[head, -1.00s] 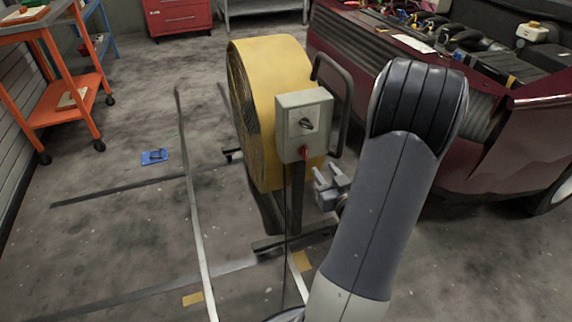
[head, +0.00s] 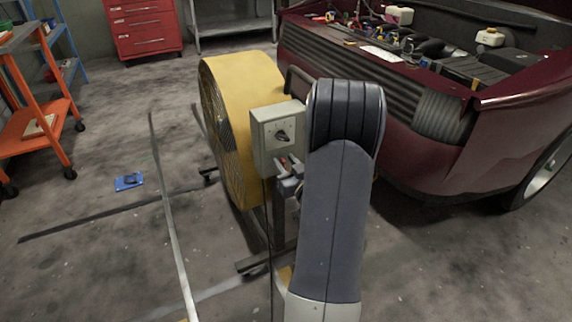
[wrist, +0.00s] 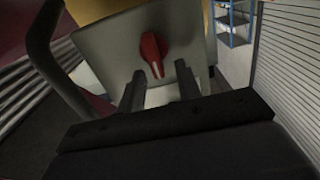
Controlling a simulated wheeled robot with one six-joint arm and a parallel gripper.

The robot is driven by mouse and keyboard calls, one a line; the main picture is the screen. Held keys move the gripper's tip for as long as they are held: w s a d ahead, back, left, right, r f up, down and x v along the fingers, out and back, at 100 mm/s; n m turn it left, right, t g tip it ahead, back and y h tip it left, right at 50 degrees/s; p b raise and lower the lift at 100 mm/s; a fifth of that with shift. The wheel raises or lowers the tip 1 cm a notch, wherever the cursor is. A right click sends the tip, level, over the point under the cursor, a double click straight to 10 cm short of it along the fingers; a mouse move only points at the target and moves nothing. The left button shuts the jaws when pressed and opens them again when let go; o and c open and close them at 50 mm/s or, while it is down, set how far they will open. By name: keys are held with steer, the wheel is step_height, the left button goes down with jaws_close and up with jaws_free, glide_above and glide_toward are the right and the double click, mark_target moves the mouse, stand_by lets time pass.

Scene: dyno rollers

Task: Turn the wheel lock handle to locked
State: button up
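The wheel lock handle is a red lever (wrist: 152,52) on the grey control box (wrist: 110,48) of the yellow drum fan. In the wrist view its narrow end points down towards my gripper. In the head view the box (head: 262,140) shows a dark knob on its front, and a bit of red handle (head: 283,161) shows low on its side. My gripper (head: 291,170) is close to the handle, with the arm at its right. In the wrist view my gripper (wrist: 159,72) is open, its fingers either side of the handle's lower end. I cannot tell whether they touch it.
The yellow fan (head: 245,85) stands on a wheeled frame with a black tube handle (wrist: 45,50) beside the box. A maroon car (head: 450,150) with its engine bay open is close on the right. A blue object (head: 129,181) lies on the floor. Open floor is at left.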

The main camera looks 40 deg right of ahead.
steer(key=shift+w, duration=0.1)
steer(key=shift+c, duration=0.4)
jaws_close()
steer(key=shift+d, duration=0.1)
steer(key=m, duration=0.3)
steer(key=shift+d, duration=0.3)
steer(key=m, duration=0.2)
steer(key=m+p, duration=0.1)
steer(key=shift+d+f+m, duration=0.2)
steer(key=shift+d+m, duration=0.15)
steer(key=shift+m, duration=0.05)
steer(key=shift+s+d+f+m+p, duration=0.15)
steer(key=shift+f+m+p, duration=0.25)
steer(key=shift+m, duration=1.45)
steer(key=shift+s+d+f+m+p, duration=0.1)
steer(key=shift+d+f+m+p, duration=0.3)
steer(key=shift+m, duration=1.5)
steer(key=shift+s+a+f+m+p, duration=0.1)
steer(key=shift+f+m+p, duration=0.35)
steer(key=shift+m, duration=1.4)
steer(key=shift+r, duration=0.15)
